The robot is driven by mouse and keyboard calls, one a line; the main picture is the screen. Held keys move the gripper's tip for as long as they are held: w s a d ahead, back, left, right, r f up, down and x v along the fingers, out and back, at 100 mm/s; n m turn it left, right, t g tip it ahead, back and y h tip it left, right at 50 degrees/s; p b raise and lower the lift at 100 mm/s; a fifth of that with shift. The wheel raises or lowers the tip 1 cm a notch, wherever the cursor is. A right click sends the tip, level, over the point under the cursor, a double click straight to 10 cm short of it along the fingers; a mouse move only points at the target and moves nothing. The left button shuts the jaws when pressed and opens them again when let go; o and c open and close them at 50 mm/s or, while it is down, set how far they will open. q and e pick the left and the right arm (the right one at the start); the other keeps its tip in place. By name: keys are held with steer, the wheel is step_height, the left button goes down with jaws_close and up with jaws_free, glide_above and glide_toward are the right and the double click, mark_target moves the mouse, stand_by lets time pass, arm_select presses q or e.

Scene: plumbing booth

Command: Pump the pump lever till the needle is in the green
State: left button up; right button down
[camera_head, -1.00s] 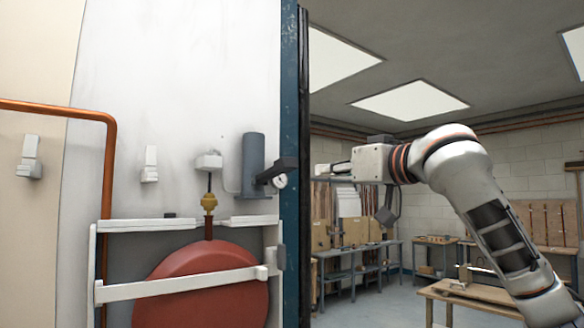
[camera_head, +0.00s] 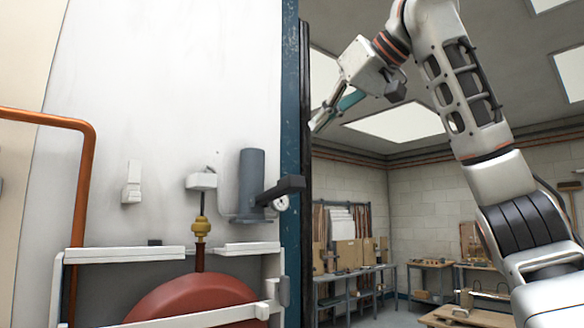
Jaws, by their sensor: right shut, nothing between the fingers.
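The pump is a dark grey upright cylinder (camera_head: 252,180) on the white booth wall, left of the blue post. A black pump lever (camera_head: 285,188) sticks out from its side to the right, slanting slightly up. A small round white gauge (camera_head: 281,203) sits just under the lever and is partly covered by it. Its needle and green zone are too small to read. My right gripper (camera_head: 317,123) is shut and empty, above and to the right of the lever, tilted down to the left and apart from it. My left gripper is out of view.
A blue post (camera_head: 290,90) with a dark edge stands right of the pump. A red tank (camera_head: 195,300) with a brass fitting (camera_head: 201,228) sits below, behind a white bar. A copper pipe (camera_head: 84,190) runs at left. Workbenches (camera_head: 350,272) stand farther back at right.

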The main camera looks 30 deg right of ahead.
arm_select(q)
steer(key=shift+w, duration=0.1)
arm_select(e)
steer(key=shift+s+r, duration=0.25)
steer(key=shift+r, duration=0.1)
steer(key=p, duration=0.2)
glide_above(298, 178)
step_height(298, 178, down, 4)
steer(key=shift+w+a, duration=0.1)
steer(key=shift+w, duration=0.05)
step_height(298, 178, down, 3)
steer(key=shift+w+r, duration=0.1)
steer(key=shift+s+f, duration=0.25)
steer(key=shift+f, duration=0.3)
steer(key=shift+w+f, duration=0.1)
steer(key=shift+f, duration=0.15)
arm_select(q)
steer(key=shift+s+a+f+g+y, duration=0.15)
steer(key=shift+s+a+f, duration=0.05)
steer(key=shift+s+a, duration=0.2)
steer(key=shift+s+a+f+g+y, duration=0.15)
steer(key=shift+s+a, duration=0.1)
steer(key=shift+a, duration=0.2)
